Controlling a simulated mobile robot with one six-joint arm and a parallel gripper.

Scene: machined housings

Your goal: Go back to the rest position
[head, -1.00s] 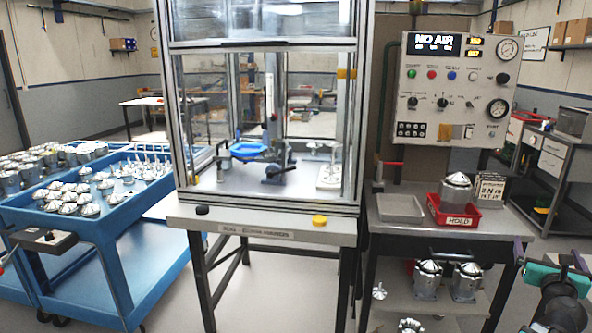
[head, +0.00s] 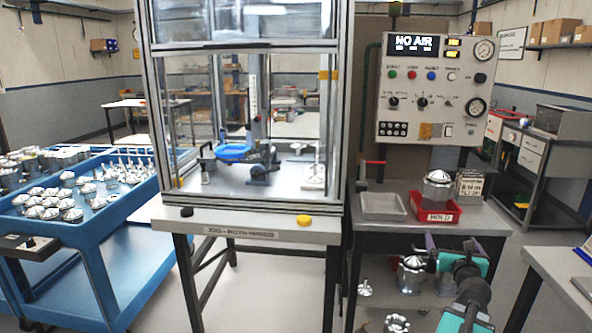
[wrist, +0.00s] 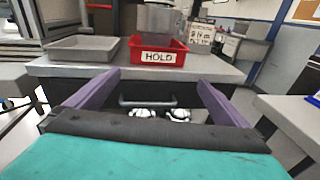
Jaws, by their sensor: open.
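My gripper (head: 452,243) is at the lower right of the head view, in front of the side bench. In the wrist view its two purple fingers (wrist: 150,88) are spread apart with nothing between them. Beyond the fingers, the red HOLD tray (wrist: 182,57) stands on the bench top. The head view also shows the red tray (head: 446,217) with a metal housing (head: 437,188) in it. The gripper is apart from the tray and the housing.
A grey tray (head: 383,206) sits left of the red one. Metal housings (head: 412,272) stand on the lower shelf, partly behind my gripper. A control panel (head: 434,85) reads NO AIR. Another table (head: 560,275) is at right.

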